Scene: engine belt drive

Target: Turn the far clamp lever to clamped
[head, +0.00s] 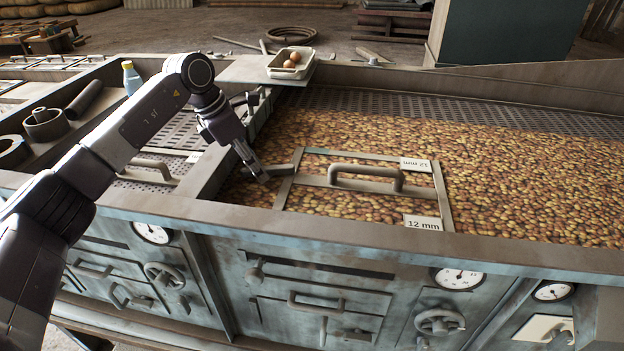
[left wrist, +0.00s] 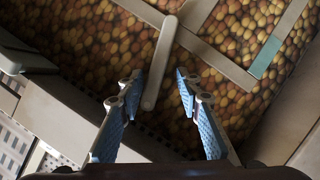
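A grey clamp lever (head: 280,169) lies at the left edge of the 12 mm sieve frame (head: 440,195) in the head view. My left gripper (head: 262,177) is low beside the lever's left end. In the left wrist view the lever (left wrist: 160,62) is a rounded bar whose lower end lies between the fingers of my left gripper (left wrist: 158,82). The fingers are apart, with visible gaps on both sides of the bar. I cannot tell whether they are level with it. Whether this is the far lever, and its clamped mark, cannot be made out. My right gripper is out of view.
The sieve handle (head: 365,180) rises from the frame just right of my gripper. Brown potato-like pieces (head: 520,170) fill the bed. A tray with eggs (head: 291,64) stands at the back. A bottle (head: 131,78) stands behind my left arm.

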